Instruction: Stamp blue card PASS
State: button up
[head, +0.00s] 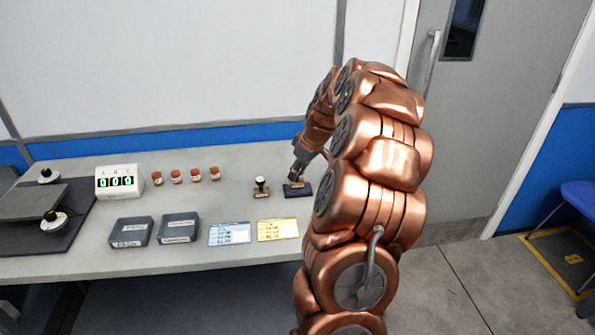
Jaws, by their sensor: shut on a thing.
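The blue card (230,233) lies flat on the bench, with small printed lines that I cannot read. A yellow card (278,229) lies just right of it. My gripper (297,176) is at the right part of the bench, behind the cards, directly over a dark blue pad (298,191). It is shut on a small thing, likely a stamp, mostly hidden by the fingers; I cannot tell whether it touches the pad. Another stamp (261,186) with a dark handle and white top stands upright on a tan base, left of the pad. Its label is not readable.
Two dark trays (180,228) sit left of the cards. Several small copper-coloured jars (176,177) and a white counter box (119,181) stand behind them. A dark mat with a grey plate (33,202) is at far left. The bench between jars and stamp is clear.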

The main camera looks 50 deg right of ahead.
jog(key=shift+f+b, duration=0.35)
jog(key=shift+f, duration=0.2)
dwell(1.2)
jog(key=shift+r, duration=0.1)
jog(key=shift+r, duration=3.45)
